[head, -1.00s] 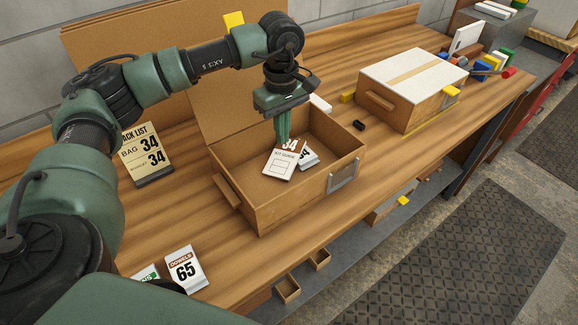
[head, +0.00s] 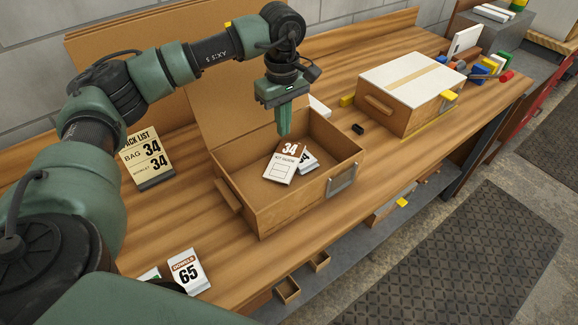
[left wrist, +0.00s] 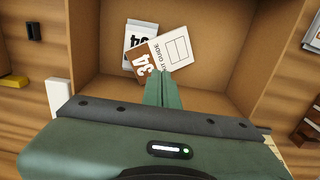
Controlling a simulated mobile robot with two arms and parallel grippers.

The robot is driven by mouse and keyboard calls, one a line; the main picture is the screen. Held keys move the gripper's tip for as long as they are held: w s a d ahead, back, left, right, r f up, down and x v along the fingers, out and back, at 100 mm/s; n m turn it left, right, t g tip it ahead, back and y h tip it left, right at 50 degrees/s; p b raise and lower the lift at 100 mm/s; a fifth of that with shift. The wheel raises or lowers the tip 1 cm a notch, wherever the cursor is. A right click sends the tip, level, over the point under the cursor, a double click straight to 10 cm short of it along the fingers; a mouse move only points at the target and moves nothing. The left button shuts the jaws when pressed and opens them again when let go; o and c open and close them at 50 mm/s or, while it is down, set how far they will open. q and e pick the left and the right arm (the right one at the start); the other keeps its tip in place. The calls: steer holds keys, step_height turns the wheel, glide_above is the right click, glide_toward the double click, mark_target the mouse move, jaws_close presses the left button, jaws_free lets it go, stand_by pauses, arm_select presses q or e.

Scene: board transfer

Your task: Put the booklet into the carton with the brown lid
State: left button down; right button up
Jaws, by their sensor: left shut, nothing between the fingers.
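The booklet (head: 284,163), white with a brown band reading 34 and "KIT GUIDE", lies inside the open carton (head: 266,215) with the brown lid (head: 225,95) raised at its back. In the left wrist view the booklet (left wrist: 173,50) and the packet (left wrist: 133,38) overlap on the carton floor. My left gripper (head: 284,133) is shut and empty, just above and behind the booklet; its fingers (left wrist: 160,75) hide a little of that area in the wrist view. My right gripper is not in view.
A closed carton with a white lid (head: 410,75) stands to the right. A pack list card (head: 146,160) stands left of the open carton. A small black block (head: 358,129) lies between the cartons.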

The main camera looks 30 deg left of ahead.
arm_select(q)
step_height(320, 180, up, 5)
steer(key=p, duration=0.2)
steer(key=shift+p, duration=0.4)
